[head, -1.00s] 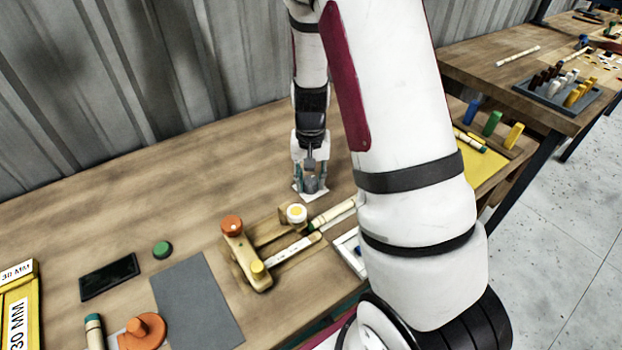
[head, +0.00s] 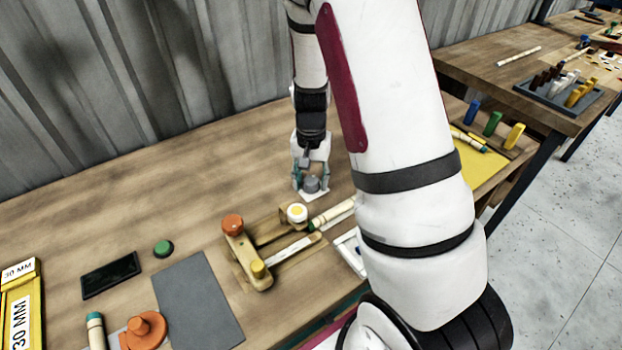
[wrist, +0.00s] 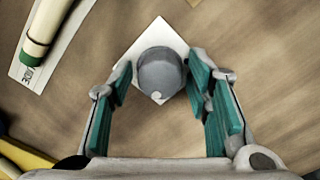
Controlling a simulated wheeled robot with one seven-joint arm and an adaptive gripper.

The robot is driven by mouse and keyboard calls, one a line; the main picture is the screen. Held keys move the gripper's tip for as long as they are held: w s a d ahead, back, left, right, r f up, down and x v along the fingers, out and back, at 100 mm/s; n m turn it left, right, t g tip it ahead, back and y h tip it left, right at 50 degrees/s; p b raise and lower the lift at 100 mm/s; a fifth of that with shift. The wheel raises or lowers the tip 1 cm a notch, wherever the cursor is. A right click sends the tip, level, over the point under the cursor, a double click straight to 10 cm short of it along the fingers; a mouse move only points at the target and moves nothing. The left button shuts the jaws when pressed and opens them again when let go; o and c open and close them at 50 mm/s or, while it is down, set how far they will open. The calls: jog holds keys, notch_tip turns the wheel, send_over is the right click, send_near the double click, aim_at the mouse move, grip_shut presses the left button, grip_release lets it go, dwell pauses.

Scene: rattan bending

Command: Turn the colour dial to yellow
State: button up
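The colour dial is a round grey knob (wrist: 161,72) with a small white mark on its rim facing my gripper. It sits on a white square plate (wrist: 175,37), set cornerwise in the wrist view. No colour sectors show on the visible part of the plate. The knob (head: 311,184) also shows in the head view, towards the back of the bench. My gripper (wrist: 168,85) is open, with its green-padded fingers on either side of the knob. Gaps show between pads and knob, so it is not gripped. In the head view my gripper (head: 311,177) is at the dial.
A wooden jig (head: 246,262) with an orange knob, a yellow knob and a white-and-yellow button (head: 297,213) stands in front of the dial. A rattan stick (wrist: 45,28) lies at upper left in the wrist view. The bench behind and left of the dial is clear.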

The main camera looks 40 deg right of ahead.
aim_at(310, 181)
jog(key=shift+r, duration=0.15)
notch_tip(310, 181, up, 12)
dwell(0.7)
dwell(0.4)
jog(key=s+a+r+n+t, duration=0.2)
jog(key=s+a+r+n, duration=0.3)
jog(key=s+a+r, duration=0.5)
jog(key=s+a+r+n+t, duration=0.2)
jog(key=s+a+r+n, duration=0.1)
jog(key=s, duration=0.7)
jog(key=shift+s+a+r+n, duration=0.25)
jog(key=shift+r+n, duration=0.35)
jog(key=shift+r, duration=0.3)
jog(key=shift+d, duration=0.15)
